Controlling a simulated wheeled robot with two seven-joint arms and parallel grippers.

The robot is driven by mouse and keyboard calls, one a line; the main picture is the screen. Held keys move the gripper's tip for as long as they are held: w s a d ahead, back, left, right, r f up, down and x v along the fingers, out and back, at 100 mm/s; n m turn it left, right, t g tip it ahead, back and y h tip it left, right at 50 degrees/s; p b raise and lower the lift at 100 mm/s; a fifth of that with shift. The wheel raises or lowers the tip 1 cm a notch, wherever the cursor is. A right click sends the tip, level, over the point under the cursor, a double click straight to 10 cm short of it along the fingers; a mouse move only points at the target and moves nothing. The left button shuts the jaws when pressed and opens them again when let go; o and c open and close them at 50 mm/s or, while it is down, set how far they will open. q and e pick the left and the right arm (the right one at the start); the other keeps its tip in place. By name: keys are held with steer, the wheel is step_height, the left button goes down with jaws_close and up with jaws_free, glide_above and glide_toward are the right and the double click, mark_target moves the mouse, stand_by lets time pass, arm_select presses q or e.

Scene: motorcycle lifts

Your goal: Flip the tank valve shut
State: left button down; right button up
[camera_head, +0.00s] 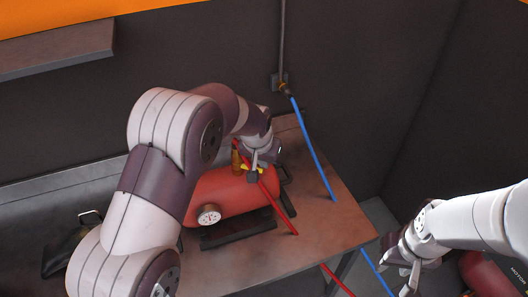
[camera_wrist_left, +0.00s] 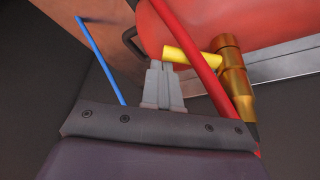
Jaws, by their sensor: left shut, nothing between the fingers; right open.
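The red tank (camera_head: 218,194) lies on its side on the bench, with a round gauge (camera_head: 209,215) on its near end. The tank valve has a brass body (camera_wrist_left: 232,72) and a yellow lever (camera_wrist_left: 183,56). In the head view the yellow lever (camera_head: 244,169) is small and partly hidden by my left gripper (camera_head: 253,177). My left gripper is shut and empty; in the left wrist view its fingertips (camera_wrist_left: 164,66) are close to the yellow lever's end. I cannot tell whether they touch. My right gripper (camera_head: 408,277) is open at the lower right, off the bench, far from the tank.
A red hose (camera_head: 283,208) runs from the valve across the bench edge. A dark bag (camera_head: 69,248) lies at the left. The bench's right part is mostly clear.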

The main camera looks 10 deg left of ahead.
arm_select(q)
steer(key=shift+s+f+m+h+b, duration=0.1)
steer(key=shift+s+m+h+b, duration=0.45)
steer(key=shift+m, duration=0.45)
steer(key=shift+s+a+m+g+h+b, duration=0.15)
steer(key=shift+s+m+b, duration=0.35)
steer(key=shift+m+b, duration=0.15)
steer(key=shift+s+a+m+g+h+b, duration=0.1)
steer(key=shift+s+m+g+b, duration=0.05)
steer(key=shift+s+m+b, duration=0.5)
steer(key=shift+s+a+b, duration=0.4)
steer(key=shift+s+b, duration=0.2)
steer(key=shift+b, duration=0.05)
steer(key=shift+s+a+b, duration=0.4)
steer(key=shift+s+b, duration=0.2)
steer(key=shift+s+a, duration=0.2)
